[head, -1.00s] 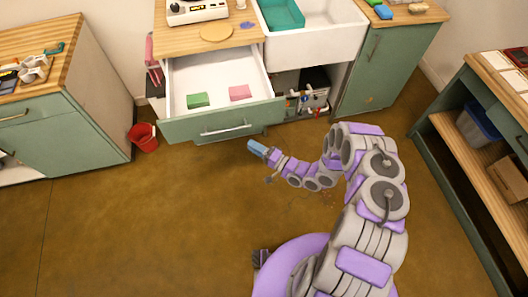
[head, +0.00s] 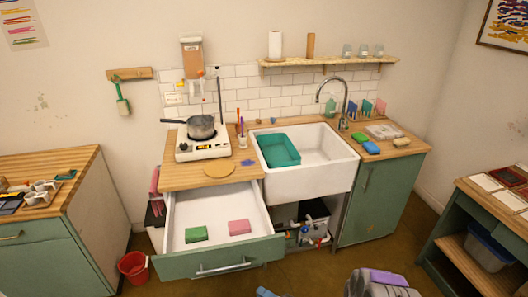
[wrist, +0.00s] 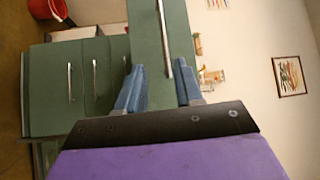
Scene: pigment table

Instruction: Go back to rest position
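My gripper (wrist: 160,78) shows in the wrist view with its two blue fingers spread apart and nothing between them. A green drawer front (wrist: 150,35) with a metal handle lies beyond the fingers, and a gap to it seems to show. In the head view only a bit of blue fingertip (head: 266,292) shows at the bottom edge, in front of the drawer. A purple and grey link of my arm (head: 378,284) shows at the bottom right of centre. The rest of my arm is out of frame.
The drawer (head: 220,262) stands open, with a green block (head: 196,234) and a pink block (head: 239,227) inside. A red bucket (head: 134,268) stands on the floor to its left. A sink (head: 318,168), a hotplate with a pot (head: 201,127) and a right-hand table (head: 490,205) surround it.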

